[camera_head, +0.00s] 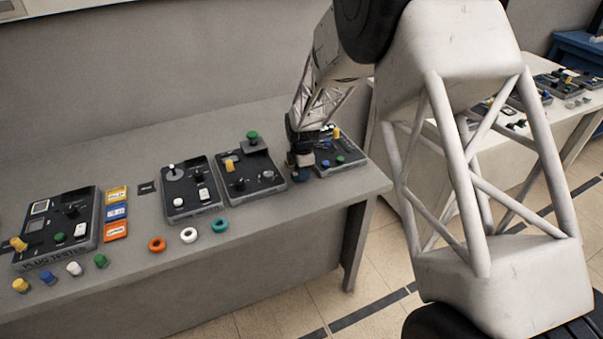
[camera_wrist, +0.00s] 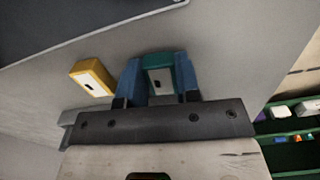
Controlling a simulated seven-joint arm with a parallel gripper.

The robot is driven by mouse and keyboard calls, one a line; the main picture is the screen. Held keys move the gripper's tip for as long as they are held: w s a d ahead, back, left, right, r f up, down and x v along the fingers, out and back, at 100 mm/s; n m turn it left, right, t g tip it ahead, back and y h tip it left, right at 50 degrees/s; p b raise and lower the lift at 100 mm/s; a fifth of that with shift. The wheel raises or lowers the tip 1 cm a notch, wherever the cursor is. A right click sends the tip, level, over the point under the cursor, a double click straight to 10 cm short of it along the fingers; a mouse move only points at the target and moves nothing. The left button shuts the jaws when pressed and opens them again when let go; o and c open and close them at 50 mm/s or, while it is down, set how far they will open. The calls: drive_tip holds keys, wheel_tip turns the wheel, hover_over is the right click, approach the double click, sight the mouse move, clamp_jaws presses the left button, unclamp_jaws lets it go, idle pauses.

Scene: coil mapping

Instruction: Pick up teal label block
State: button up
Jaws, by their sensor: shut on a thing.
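The teal label block (camera_wrist: 158,75) shows in the wrist view, with a pale label on its face. It sits between the two blue fingers of my gripper (camera_wrist: 158,82), which is shut on it. In the head view my gripper (camera_head: 300,162) is at the right part of the grey bench, beside the rightmost dark panel on it. I cannot make out the teal block there. A yellow label block (camera_wrist: 92,77) with a white label lies to the left of my fingers in the wrist view, apart from them.
The bench (camera_head: 270,225) carries several dark control panels, including a plug tester (camera_head: 60,228). Yellow, blue and orange label plates (camera_head: 116,212) lie beside it. Orange, white and teal rings (camera_head: 188,235) and several coloured plugs (camera_head: 73,268) lie along the front. Green shelves (camera_wrist: 290,130) show in the wrist view.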

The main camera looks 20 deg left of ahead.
drive_tip(key=shift+r, duration=0.4)
wheel_tip(320, 180, up, 2)
drive_tip(key=shift+r, duration=0.1)
drive_tip(key=s+d+r, duration=0.1)
drive_tip(key=s+d, duration=0.7)
drive_tip(key=s, duration=0.5)
drive_tip(key=shift+s+d+r, duration=0.2)
drive_tip(key=shift+d+r, duration=0.05)
drive_tip(key=shift+d, duration=0.15)
